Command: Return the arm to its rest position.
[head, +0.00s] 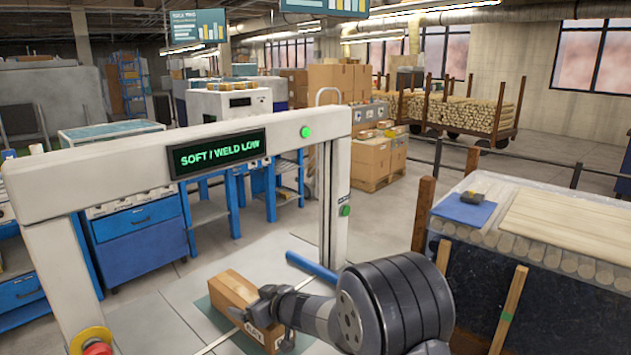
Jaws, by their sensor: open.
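My arm comes in from the bottom right of the head view, and my gripper (262,318) is low in the middle of the picture. The block lies on a dark green mat (203,309) on a pale table (155,322). Part of the block's near end is hidden behind my gripper.
A white gantry frame (110,165) with a sign reading "SOFT / WELD LOW" stands over the table, left and behind my gripper. A blue bar (310,266) lies behind my arm. A red stop button (97,348) is at bottom left. A bench with boards (565,222) stands right.

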